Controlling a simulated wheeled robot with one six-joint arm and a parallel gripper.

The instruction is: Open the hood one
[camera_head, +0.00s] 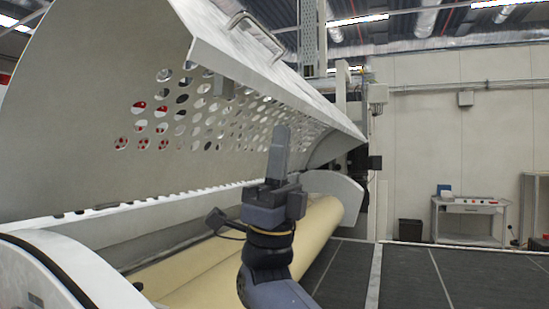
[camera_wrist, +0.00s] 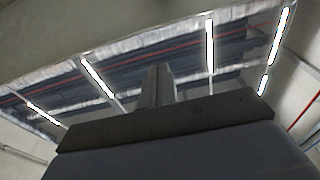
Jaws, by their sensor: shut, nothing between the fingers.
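The hood (camera_head: 100,110) is a large grey perforated cover, seen in the head view raised and tilted over the machine, with a gap beneath its lower edge. A metal handle (camera_head: 257,36) is fixed on its outer top side. My gripper (camera_head: 281,130) points up in front of the hood's perforated inner side; its fingers are shut with nothing between them. From this view I cannot tell whether it touches the hood. In the wrist view the shut fingers (camera_wrist: 158,80) point toward the ceiling, and a pale surface crosses the top left.
A beige roller (camera_head: 310,225) lies under the hood. Dark floor panels (camera_head: 420,275) stretch to the right of the machine. A small worktable (camera_head: 470,207) and a dark bin (camera_head: 410,230) stand by the far wall. A white curved casing (camera_head: 60,275) is at the lower left.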

